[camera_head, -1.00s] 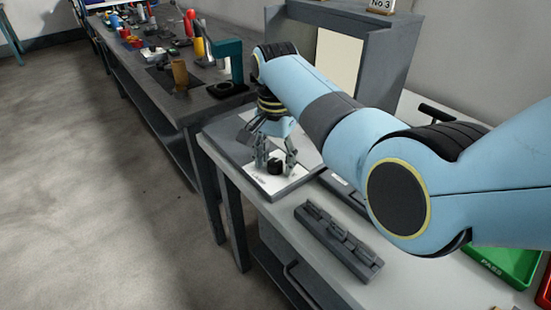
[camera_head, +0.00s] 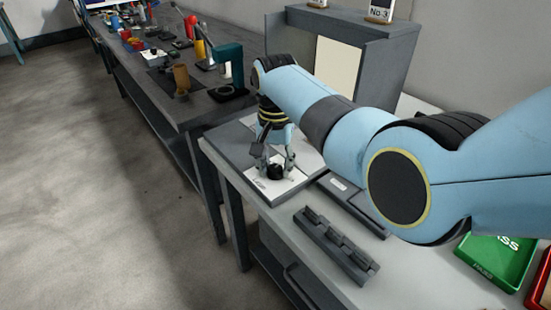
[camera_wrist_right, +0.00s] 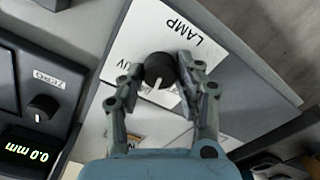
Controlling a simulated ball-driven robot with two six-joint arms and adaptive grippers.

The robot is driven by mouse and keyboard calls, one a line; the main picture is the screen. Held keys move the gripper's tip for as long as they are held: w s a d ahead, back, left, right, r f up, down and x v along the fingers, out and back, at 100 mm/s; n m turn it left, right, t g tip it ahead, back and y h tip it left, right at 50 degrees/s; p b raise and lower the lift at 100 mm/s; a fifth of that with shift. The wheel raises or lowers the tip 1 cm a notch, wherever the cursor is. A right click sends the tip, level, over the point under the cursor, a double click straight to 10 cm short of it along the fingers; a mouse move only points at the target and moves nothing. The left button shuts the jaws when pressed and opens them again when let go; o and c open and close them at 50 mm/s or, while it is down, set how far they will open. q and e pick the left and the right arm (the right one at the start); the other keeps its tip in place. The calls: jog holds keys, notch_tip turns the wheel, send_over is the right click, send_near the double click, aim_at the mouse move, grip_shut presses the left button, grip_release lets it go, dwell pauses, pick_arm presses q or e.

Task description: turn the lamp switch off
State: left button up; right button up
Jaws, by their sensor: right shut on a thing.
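The lamp switch is a round black knob (camera_wrist_right: 160,70) with a white pointer line, on a white panel (camera_wrist_right: 205,60) marked LAMP, with UV lettering beside the knob. In the head view the knob (camera_head: 274,172) shows at the front of the panel on the grey table. My right gripper (camera_wrist_right: 160,78) is shut on the knob, one finger on each side of it; it also shows in the head view (camera_head: 274,168), pointing down at the panel. The pointer line slants toward the gripper's side of the wrist picture. My left gripper is not in view.
A second black knob (camera_wrist_right: 42,108) marked ZERO sits beside a 0.0 mm display (camera_wrist_right: 28,150). A grey rack (camera_head: 336,243) stands nearer on the table, a green PASS tray (camera_head: 497,262) at right. A grey cabinet (camera_head: 385,70) stands behind.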

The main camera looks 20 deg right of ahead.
aim_at(275, 167)
jog(key=n+p, duration=0.1)
jog(key=n, duration=0.1)
jog(key=n+p, duration=0.1)
jog(key=n, duration=0.1)
jog(key=shift+w+r+n+p, duration=0.1)
jog(key=shift+r+n+p, duration=0.1)
jog(key=shift+n+p, duration=0.15)
jog(key=shift+f+n+p, duration=0.1)
jog(key=shift+n+p, duration=0.65)
jog(key=shift+n, duration=1.4)
jog(key=o, duration=1.1)
jog(key=shift+o, duration=0.2)
jog(key=shift+a, duration=0.1)
notch_tip(275, 167, up, 12)
jog(key=shift+f, duration=0.1)
